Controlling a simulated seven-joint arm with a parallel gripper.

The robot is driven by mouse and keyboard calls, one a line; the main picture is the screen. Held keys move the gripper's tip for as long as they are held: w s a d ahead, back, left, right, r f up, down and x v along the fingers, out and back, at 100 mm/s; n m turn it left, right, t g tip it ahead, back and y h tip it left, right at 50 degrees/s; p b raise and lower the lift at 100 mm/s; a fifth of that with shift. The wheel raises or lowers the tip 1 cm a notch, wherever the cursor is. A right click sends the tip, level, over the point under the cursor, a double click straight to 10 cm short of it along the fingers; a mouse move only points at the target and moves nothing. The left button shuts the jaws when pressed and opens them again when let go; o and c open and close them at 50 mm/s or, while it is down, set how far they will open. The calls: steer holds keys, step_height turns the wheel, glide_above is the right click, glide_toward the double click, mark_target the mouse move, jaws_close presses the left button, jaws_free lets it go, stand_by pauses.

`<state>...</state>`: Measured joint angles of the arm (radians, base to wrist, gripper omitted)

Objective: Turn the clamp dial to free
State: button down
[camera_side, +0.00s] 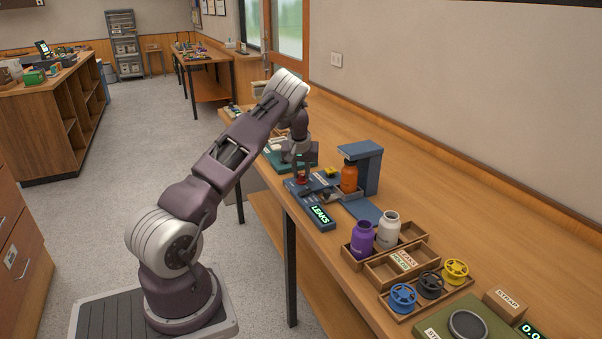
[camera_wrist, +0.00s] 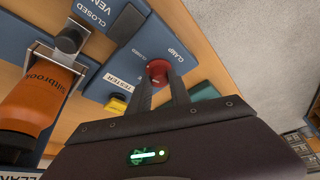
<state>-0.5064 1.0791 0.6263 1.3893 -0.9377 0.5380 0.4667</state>
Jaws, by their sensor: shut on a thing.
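The clamp dial (camera_wrist: 158,70) is a red round knob on the blue tester panel (camera_wrist: 150,40), beside a label that seems to read CLAMP. Its red also shows under my gripper in the side view (camera_side: 302,181). My gripper (camera_wrist: 161,79) points down at the panel with its two fingers shut on the dial. The fingers hide part of the knob, and I cannot tell which setting it is at. An orange bottle (camera_side: 349,177) stands upright in the blue tester frame (camera_side: 372,165); it also shows in the wrist view (camera_wrist: 38,98).
A yellow button (camera_wrist: 117,104) and a grey knob (camera_wrist: 70,40) near VENT and CLOSED labels sit close by. A lit LEAKS sign (camera_side: 320,214) is on the panel's near end. A wooden tray (camera_side: 376,247) holds purple and white bottles.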

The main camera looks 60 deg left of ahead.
steer(key=n+g, duration=0.1)
steer(key=n, duration=0.2)
steer(key=n+g, duration=0.1)
steer(key=n, duration=0.2)
steer(key=shift+w+g+y, duration=0.15)
steer(key=shift+g+y, duration=0.15)
steer(key=n+g, duration=0.1)
steer(key=n, duration=0.4)
steer(key=shift+w+n+g, duration=0.1)
steer(key=shift+n+g, duration=0.2)
steer(key=shift+g, duration=0.1)
steer(key=shift+d+n+h, duration=0.1)
steer(key=shift+n+h, duration=0.2)
steer(key=shift+h, duration=0.1)
steer(key=c, duration=1.2)
jaws_free()
steer(key=v, duration=0.7)
steer(key=shift+w, duration=0.1)
